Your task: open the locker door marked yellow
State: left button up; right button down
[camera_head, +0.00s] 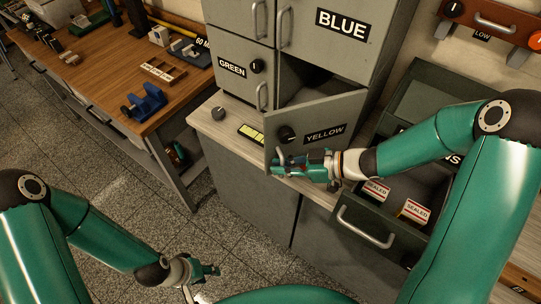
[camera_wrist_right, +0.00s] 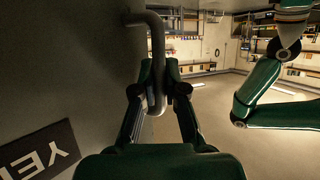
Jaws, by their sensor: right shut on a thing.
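The locker door marked YELLOW (camera_head: 315,130) stands partly open, swung out from the grey locker block, with a dark gap above it into the compartment. It has a round black knob and a curved metal handle. My right gripper (camera_head: 280,165) is at the handle on the door's left side. In the right wrist view, the handle (camera_wrist_right: 157,60) passes between the fingers of my right gripper (camera_wrist_right: 163,88), which are closed around it. Part of the YELLOW label (camera_wrist_right: 38,150) shows beside it. My left gripper (camera_head: 212,270) is low at the front, away from the lockers, with its fingers apart and empty.
The GREEN door (camera_head: 235,85) and BLUE door (camera_head: 335,50) are shut. An open drawer (camera_head: 365,228) with boxes marked SEALED lies below my right arm. A knob and a yellow-green item (camera_head: 251,133) are on the counter. A wooden workbench (camera_head: 150,85) stands at the left, with open floor before it.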

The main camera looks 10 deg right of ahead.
jog(key=shift+s+r, duration=0.1)
jog(key=c, duration=1.5)
grip_release()
